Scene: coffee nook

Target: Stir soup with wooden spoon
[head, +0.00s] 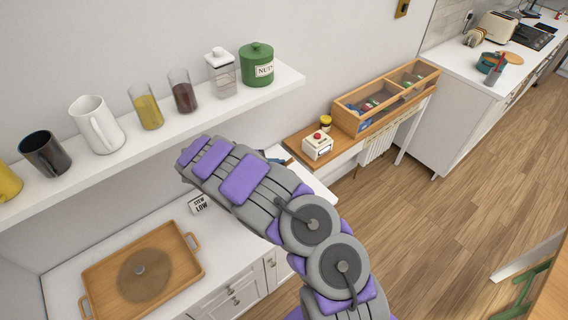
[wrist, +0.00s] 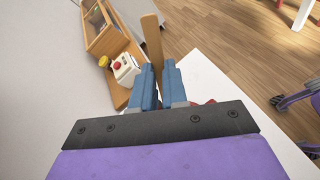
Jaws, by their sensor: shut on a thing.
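My gripper (wrist: 160,78) shows its two blue fingers in the wrist view, shut on a flat tan wooden piece, which looks like the handle of the wooden spoon (wrist: 152,40). The handle sticks up past the fingertips. The spoon's other end is hidden. In the head view my arm covers most of the gripper and the counter under it. A bit of something red (wrist: 208,102) shows just behind the gripper in the wrist view; I cannot tell what it is. No soup is visible in either view.
A wooden tray (head: 100,277) holding a round see-through lid (head: 145,285) lies on the white counter. A "STEW LOW" card (head: 199,204) stands nearby. Above is a shelf (head: 150,145) with mugs and jars. A white box with a red button (head: 317,146) stands on a wooden ledge.

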